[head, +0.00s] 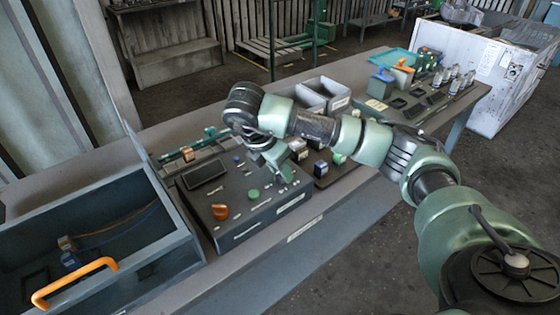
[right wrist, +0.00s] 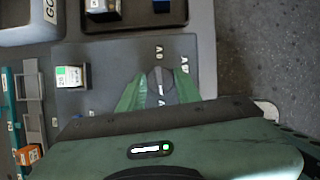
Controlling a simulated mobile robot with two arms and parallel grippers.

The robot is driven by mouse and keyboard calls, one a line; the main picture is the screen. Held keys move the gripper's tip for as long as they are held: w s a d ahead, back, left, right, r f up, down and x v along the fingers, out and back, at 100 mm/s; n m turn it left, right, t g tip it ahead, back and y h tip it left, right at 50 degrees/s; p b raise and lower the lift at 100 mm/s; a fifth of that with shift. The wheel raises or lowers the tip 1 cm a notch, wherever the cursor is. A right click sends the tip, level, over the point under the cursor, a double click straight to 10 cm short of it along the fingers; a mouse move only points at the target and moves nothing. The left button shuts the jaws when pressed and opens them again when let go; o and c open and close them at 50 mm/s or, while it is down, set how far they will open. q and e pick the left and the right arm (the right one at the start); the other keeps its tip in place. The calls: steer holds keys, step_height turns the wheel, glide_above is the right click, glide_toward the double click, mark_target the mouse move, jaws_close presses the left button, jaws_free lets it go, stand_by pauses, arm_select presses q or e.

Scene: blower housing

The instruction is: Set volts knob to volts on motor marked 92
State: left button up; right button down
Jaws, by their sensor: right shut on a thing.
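A dark knob (right wrist: 160,84) with a white pointer line sits on the grey panel, between the two green fingers of my right gripper (right wrist: 158,92) in the right wrist view. The fingers are shut on it from both sides. White dial marks (right wrist: 160,50) stand beside the knob; I cannot read them surely. In the head view my right gripper (head: 284,170) is over the right part of the dark control box (head: 240,237) and hides the knob. My left gripper is not seen.
The box also has an orange knob (head: 220,212), a green button (head: 253,194) and a dark display (head: 204,174). An open grey bin with an orange handle (head: 75,283) stands at left. Grey bins (head: 322,90) stand behind my arm. Clear floor lies right of the bench.

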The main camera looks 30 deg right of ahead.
steer(key=shift+w+r+m+p, duration=0.1)
steer(key=shift+m+p, duration=0.35)
steer(key=shift+m, duration=0.15)
steer(key=c, duration=1)
jaws_free()
steer(key=shift+w+p+v, duration=0.15)
steer(key=shift+p+v, duration=0.2)
steer(key=shift+v, duration=1.55)
steer(key=shift+w+p+v, duration=0.1)
steer(key=shift+p+v, duration=0.25)
steer(key=shift+v, duration=1.55)
steer(key=shift+s+g, duration=0.15)
steer(key=shift+g, duration=0.15)
